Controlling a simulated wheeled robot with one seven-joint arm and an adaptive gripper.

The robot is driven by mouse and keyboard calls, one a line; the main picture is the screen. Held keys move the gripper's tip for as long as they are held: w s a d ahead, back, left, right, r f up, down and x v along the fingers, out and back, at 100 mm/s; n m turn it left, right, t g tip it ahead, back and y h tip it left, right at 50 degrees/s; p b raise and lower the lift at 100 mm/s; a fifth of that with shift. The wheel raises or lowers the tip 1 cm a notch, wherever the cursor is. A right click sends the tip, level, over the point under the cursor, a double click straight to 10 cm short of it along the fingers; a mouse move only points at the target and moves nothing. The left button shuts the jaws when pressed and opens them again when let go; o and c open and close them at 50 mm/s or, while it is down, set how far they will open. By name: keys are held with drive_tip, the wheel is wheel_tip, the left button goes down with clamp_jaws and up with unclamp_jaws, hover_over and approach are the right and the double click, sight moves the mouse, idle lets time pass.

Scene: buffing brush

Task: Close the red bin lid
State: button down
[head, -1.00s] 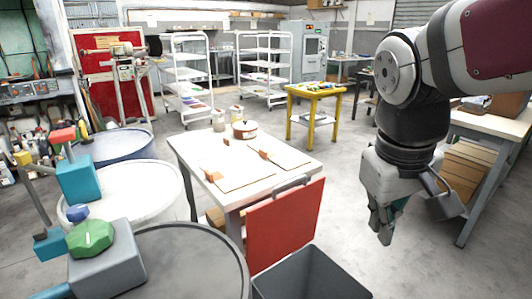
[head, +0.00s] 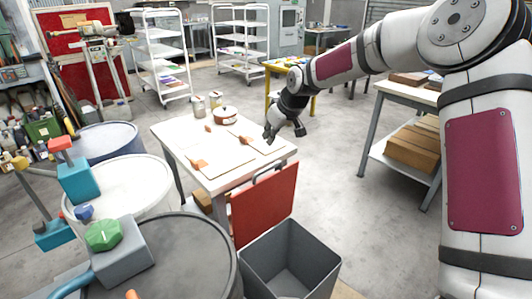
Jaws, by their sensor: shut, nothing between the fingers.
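The red bin lid (head: 263,205) stands upright, open, at the back edge of the grey bin (head: 290,262). A dark handle shows at the lid's top edge. The bin is open at the top and looks empty inside. My gripper (head: 268,136) is beyond the lid, above the right side of the white table, apart from the lid. It is small in view and its fingers point down and left; it is shut and holds nothing.
The white table (head: 188,133) behind the lid holds boards, brushes and a round pot (head: 226,116). Drums (head: 190,258) with pumps stand at the left. A workbench (head: 405,92) with wooden boxes stands at the right. The floor right of the bin is clear.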

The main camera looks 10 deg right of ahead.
wheel_tip(320, 180, down, 10)
drive_tip(key=w+p, duration=0.1)
drive_tip(key=w, duration=0.1)
drive_tip(key=shift+w+a+r, duration=0.15)
drive_tip(key=shift+a+r, duration=0.05)
drive_tip(key=shift+a, duration=0.25)
idle(0.3)
